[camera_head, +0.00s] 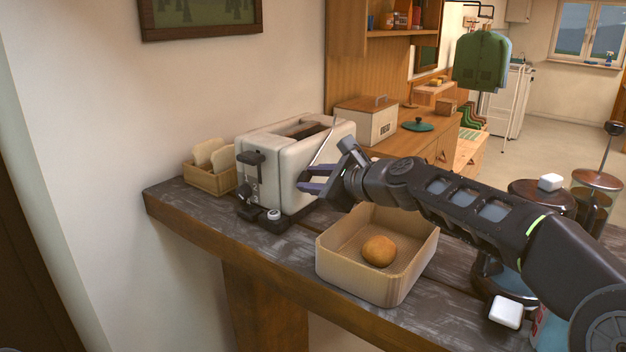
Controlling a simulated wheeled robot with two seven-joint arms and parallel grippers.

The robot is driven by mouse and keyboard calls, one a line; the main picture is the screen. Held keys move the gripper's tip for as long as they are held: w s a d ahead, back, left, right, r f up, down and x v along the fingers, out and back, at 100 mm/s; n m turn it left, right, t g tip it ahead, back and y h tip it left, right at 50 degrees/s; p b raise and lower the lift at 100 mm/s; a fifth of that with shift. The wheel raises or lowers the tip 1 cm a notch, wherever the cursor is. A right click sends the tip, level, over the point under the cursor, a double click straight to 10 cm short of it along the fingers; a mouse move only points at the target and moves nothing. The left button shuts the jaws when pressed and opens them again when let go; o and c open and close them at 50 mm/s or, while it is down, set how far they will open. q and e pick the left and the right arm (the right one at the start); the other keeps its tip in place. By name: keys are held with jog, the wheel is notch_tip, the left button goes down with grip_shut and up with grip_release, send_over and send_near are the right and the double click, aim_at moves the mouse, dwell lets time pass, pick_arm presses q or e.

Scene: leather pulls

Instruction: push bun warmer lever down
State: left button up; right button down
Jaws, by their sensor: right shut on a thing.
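The bun warmer (292,158) is a cream, toaster-like box with a dark slot on top. It stands on a dark base at the back of the counter. Its dark lever (253,158) sticks out high on the left end face, with darker knobs and a pale round button below. My right gripper (306,180) is beside the warmer's right-hand long side, apart from the lever. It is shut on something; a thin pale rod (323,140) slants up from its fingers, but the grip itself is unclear. My left gripper is not in view.
A wooden rack with bread slices (208,168) stands left of the warmer. Dark round-topped stands are at the right. The front-left counter is bare.

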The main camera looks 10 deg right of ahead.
dwell(0.8)
jog(key=shift+r+p, duration=0.25)
jog(key=shift+p, duration=0.35)
jog(key=r+m+p, duration=0.1)
jog(key=p, duration=0.2)
jog(key=r+m+g+y+p, duration=0.1)
jog(key=p, duration=0.3)
jog(key=r+m+g+p, duration=0.1)
jog(key=m+p, duration=0.1)
jog(key=p, duration=0.2)
jog(key=shift+s+a+r+y, duration=0.2)
jog(key=shift+s+a+y, duration=0.05)
jog(key=shift+a+y, duration=0.05)
jog(key=shift+m+y+p, duration=0.3)
jog(key=shift+m+p, duration=0.1)
jog(key=shift+p, duration=0.7)
jog(key=c, duration=1.1)
grip_release()
jog(key=shift+d, duration=0.1)
jog(key=shift+b+v, duration=0.8)
jog(key=shift+v, duration=3.05)
jog(key=shift+r, duration=0.15)
